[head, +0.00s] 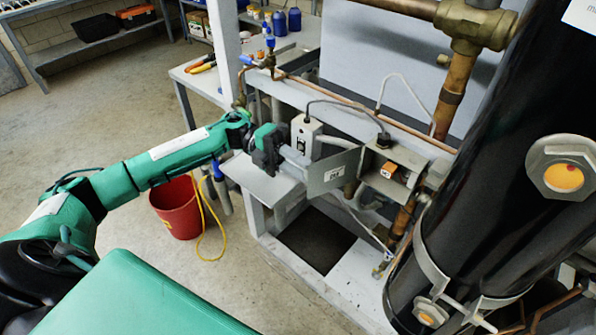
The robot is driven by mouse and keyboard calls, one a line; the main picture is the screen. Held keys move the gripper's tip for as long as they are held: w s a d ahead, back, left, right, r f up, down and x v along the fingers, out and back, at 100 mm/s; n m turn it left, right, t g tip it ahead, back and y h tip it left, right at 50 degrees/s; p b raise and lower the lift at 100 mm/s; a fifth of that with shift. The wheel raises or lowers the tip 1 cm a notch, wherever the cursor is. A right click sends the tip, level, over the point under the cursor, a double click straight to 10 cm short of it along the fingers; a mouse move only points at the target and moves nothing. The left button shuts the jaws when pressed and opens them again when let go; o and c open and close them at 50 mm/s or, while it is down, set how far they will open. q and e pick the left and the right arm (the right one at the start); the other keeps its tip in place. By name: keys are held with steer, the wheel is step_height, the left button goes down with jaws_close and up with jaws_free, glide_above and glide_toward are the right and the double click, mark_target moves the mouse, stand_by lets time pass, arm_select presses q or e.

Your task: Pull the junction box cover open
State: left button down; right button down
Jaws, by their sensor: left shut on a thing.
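The junction box (396,170) is a small grey box on the rack, right of the middle, with an orange part inside its open front. Its cover (334,174) is a flat grey plate that stands swung out to the left of the box. My left gripper (295,163) reaches in from the left and is shut on the cover at its left edge. The fingertips are small and partly hidden by the gripper's body and the plate. My right gripper is not in view.
A large black cylinder (490,150) with brass fittings fills the right side. Copper pipes (452,95) and cables run behind the box. A red bucket (176,208) stands on the floor below my left arm. Open floor lies to the left.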

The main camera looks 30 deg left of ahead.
arm_select(q)
steer(key=shift+w+r, duration=0.2)
steer(key=shift+w, duration=0.05)
steer(key=c, duration=1.3)
jaws_free()
steer(key=shift+o, duration=1.1)
steer(key=shift+w+d+f, duration=0.2)
steer(key=shift+w+d, duration=0.05)
steer(key=shift+d, duration=0.05)
steer(key=shift+s+a, duration=0.15)
steer(key=shift+s, duration=0.05)
steer(key=shift+a, duration=0.3)
steer(key=b+v, duration=0.2)
steer(key=v, duration=0.4)
steer(key=shift+w+a, duration=0.25)
steer(key=shift+a, duration=0.1)
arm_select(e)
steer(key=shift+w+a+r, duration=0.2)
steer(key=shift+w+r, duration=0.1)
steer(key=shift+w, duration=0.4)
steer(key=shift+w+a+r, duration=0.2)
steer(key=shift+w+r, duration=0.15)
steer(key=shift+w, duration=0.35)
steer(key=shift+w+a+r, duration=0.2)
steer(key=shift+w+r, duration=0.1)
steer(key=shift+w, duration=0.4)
